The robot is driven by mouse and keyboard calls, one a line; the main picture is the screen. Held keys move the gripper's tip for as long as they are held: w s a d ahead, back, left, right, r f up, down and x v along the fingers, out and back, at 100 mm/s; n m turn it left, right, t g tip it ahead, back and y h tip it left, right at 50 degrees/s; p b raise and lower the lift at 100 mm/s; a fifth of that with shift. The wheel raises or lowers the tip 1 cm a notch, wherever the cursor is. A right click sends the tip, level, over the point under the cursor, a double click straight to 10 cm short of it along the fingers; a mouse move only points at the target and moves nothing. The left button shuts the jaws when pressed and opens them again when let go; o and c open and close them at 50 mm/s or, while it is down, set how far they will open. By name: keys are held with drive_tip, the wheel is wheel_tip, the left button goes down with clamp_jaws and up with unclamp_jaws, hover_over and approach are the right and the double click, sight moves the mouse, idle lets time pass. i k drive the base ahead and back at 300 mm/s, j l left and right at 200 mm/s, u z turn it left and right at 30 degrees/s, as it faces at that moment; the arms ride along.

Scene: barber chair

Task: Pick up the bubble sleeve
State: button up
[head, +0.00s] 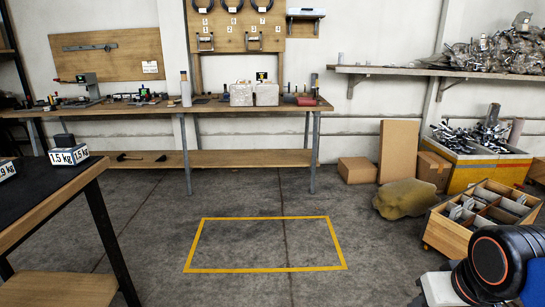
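Nothing in the head view can be made out for certain as the bubble sleeve. Two pale, silvery, box-like packs, a left one (241,94) and a right one (266,94), stand side by side on the back workbench (150,107); their surface is too small to tell whether either is bubble material. A grey upright cylinder (185,89) stands further left on the same bench. My gripper is not in view; only a dark rounded part of my arm with an orange ring shows at the lower right.
A yellow rectangle (265,270) marks clear floor in the middle. A dark-topped table (40,195) with weight blocks stands at the left. At the right are cardboard boxes (357,170), an olive sack (405,200), a wooden divided crate (450,235) and yellow bins (475,172).

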sight(267, 93)
drive_tip(key=i+u, duration=0.45)
drive_tip(key=i, duration=3)
